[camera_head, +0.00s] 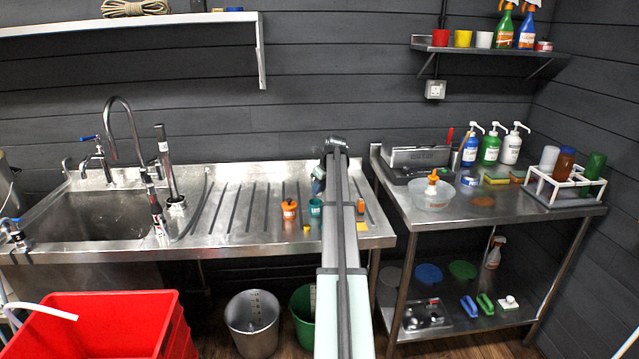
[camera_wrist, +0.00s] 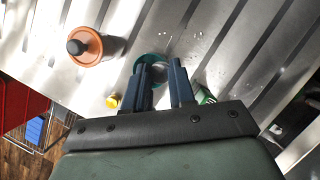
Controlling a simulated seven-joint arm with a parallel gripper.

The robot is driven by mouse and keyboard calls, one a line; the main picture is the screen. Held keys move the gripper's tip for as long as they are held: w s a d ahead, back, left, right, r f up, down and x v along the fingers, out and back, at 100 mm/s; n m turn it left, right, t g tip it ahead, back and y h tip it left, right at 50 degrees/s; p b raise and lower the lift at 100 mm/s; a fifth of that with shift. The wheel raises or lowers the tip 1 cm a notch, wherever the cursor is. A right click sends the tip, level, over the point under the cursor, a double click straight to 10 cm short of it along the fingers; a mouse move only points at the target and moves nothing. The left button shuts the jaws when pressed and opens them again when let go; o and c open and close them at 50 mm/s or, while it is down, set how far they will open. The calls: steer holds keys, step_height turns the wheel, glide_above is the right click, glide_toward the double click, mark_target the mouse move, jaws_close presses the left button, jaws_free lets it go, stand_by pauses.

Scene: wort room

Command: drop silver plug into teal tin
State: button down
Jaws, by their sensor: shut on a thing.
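The teal tin (camera_head: 315,208) stands on the steel drainboard, just right of an orange tin. In the wrist view the teal tin (camera_wrist: 151,60) shows its rim beyond my fingertips, partly hidden by the left finger. My gripper (camera_wrist: 161,76) points down at the tin, its two dark fingers a small gap apart and shut on the silver plug. The plug is hard to make out; only a greyish patch shows between the fingers. In the head view my gripper (camera_head: 318,184) is just above the teal tin, largely hidden by my arm.
The orange tin with a dark knob (camera_wrist: 88,47) stands close left of the teal tin; it also shows in the head view (camera_head: 290,210). A small yellow piece (camera_head: 307,227) lies in front. A ridged drainboard (camera_head: 235,205) has free room to the left, before the sink (camera_head: 90,215).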

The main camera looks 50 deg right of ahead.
steer(key=shift+f, duration=1.2)
steer(key=c, duration=0.9)
jaws_free()
steer(key=shift+o, duration=0.2)
steer(key=shift+r, duration=0.1)
steer(key=v, duration=1.3)
steer(key=shift+s+r, duration=0.15)
steer(key=shift+r, duration=0.2)
steer(key=shift+a, duration=0.1)
